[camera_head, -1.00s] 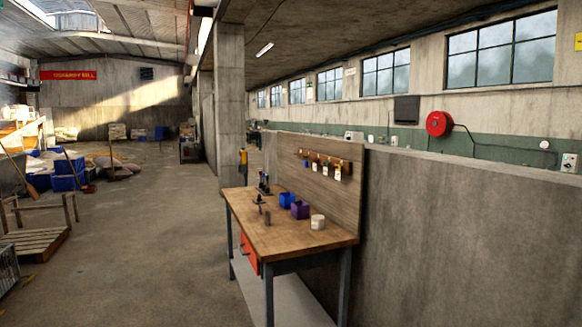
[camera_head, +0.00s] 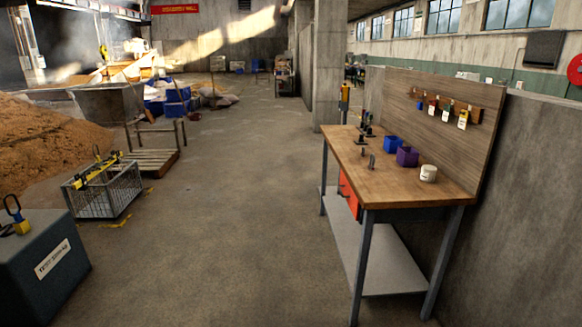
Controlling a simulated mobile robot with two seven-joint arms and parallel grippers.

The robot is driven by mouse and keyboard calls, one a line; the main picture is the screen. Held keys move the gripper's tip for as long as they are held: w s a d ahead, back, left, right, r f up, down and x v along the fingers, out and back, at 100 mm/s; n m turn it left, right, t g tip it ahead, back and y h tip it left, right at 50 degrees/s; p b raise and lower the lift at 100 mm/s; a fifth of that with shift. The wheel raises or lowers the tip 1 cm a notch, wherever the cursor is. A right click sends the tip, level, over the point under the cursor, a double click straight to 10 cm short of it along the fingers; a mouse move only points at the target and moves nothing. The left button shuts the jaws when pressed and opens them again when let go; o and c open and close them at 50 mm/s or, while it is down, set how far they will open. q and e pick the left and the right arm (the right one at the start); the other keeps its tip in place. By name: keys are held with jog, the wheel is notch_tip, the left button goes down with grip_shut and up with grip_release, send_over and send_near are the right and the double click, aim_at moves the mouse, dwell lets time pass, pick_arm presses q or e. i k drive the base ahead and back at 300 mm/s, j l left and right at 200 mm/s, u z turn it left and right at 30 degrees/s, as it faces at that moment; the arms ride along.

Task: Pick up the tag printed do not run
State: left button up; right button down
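Several small tags hang in a row from a wooden rail (camera_head: 478,116) on the backboard (camera_head: 440,90) of a workbench. Neither of my grippers is in view.
The wooden bench top (camera_head: 385,179) holds a blue bin (camera_head: 391,144), a purple bin (camera_head: 407,156) and a white tub (camera_head: 428,173). A wire basket (camera_head: 104,196) and a dark box (camera_head: 40,265) stand at left. The floor (camera_head: 225,220) between is clear.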

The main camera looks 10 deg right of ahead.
aim_at(432, 108)
jog(key=i, duration=4.05)
jog(key=i+z, duration=0.15)
jog(key=i, duration=0.45)
jog(key=i+j+z, duration=0.15)
jog(key=i, duration=0.45)
jog(key=z, duration=2.9)
jog(key=k+j, duration=0.05)
jog(key=j, duration=0.05)
